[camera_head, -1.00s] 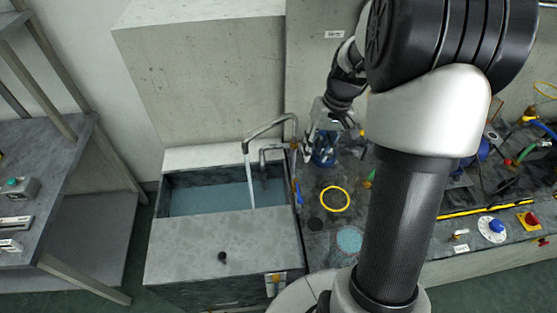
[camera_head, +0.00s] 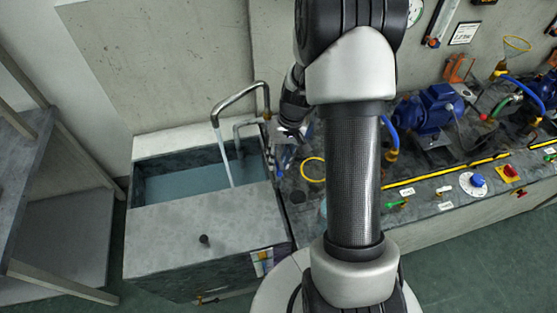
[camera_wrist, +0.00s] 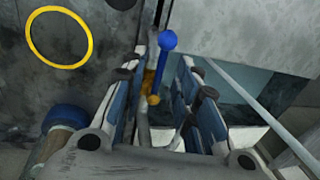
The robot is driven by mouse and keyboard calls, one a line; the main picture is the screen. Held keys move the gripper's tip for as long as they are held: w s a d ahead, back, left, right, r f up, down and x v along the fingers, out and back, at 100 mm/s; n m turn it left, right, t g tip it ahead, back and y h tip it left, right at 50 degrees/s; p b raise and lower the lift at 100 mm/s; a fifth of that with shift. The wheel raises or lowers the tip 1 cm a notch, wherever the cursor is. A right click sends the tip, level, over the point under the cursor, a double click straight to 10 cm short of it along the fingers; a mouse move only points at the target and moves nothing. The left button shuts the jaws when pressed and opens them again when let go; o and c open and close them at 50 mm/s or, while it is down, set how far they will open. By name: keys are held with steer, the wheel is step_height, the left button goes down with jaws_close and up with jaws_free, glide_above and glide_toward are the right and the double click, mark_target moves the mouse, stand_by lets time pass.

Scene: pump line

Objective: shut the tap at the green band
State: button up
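A tap with a blue lever and brass body (camera_wrist: 152,88) stands between the spread fingers of my gripper (camera_wrist: 162,68) in the wrist view. The fingers are open on both sides of it, and I cannot tell whether either touches it. In the head view my gripper (camera_head: 284,150) is at the right edge of the water tank, and the tap's blue lever (camera_head: 278,171) shows just below it. I see no green band on this tap. Water runs from the bent metal spout (camera_head: 240,93) into the tank (camera_head: 137,182).
A yellow ring (camera_head: 312,169) lies on the bench right of the tank; the wrist view shows it at upper left (camera_wrist: 59,37). Blue pumps (camera_head: 430,108), hoses and a small green-handled valve (camera_head: 397,204) are farther right. My arm hides part of the bench.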

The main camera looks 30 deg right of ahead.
steer(key=shift+f, duration=0.2)
jaws_close()
stand_by(0.3)
steer(key=shift+s+a, duration=0.1)
stand_by(0.5)
